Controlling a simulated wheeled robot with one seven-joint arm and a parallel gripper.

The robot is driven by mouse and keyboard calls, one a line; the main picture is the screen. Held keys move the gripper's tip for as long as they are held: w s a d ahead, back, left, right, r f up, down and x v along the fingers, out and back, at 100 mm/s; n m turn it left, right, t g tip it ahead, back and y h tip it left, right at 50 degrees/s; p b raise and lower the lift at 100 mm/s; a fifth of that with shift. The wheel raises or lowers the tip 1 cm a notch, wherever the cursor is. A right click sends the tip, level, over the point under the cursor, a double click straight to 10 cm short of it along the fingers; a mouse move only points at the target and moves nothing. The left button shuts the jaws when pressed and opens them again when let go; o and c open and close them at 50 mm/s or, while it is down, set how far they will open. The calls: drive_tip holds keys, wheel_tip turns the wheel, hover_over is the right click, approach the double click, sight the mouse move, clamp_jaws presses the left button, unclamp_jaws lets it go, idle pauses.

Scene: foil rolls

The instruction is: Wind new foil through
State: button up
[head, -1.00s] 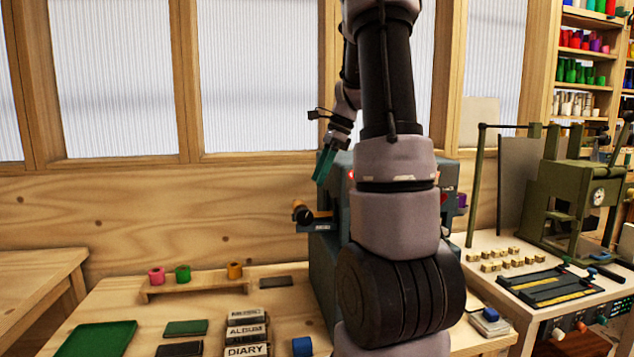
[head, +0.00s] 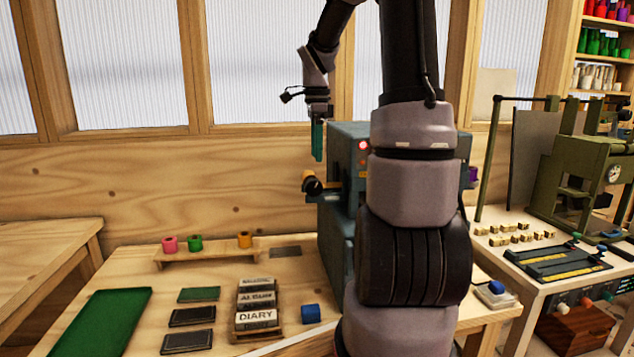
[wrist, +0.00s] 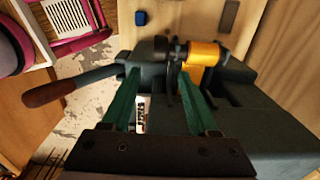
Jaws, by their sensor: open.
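The teal stamping machine (head: 340,235) stands on the bench, partly hidden behind my arm. A gold-orange foil roll (head: 309,175) sits on its left side; it also shows in the wrist view (wrist: 203,58). My gripper (head: 317,158) points down above that roll, open and empty, its teal fingers apart. In the wrist view my gripper (wrist: 158,78) has the roll just beyond and right of its fingertips, not between them. A purple roll (head: 472,174) shows at the machine's right side. Pink (head: 170,244), green (head: 195,243) and orange (head: 245,240) rolls stand on a wooden rack (head: 205,254).
A brown-handled lever (wrist: 45,93) sticks out left in the wrist view. A green tray (head: 105,318), dark plates, a type block stack marked DIARY (head: 257,318) and a blue cube (head: 310,313) lie on the bench. An olive press (head: 575,185) stands right. The air left of the machine is clear.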

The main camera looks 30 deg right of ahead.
sight(317, 180)
wheel_tip(317, 180, down, 9)
drive_tip(key=shift+f, duration=0.1)
idle(0.3)
clamp_jaws()
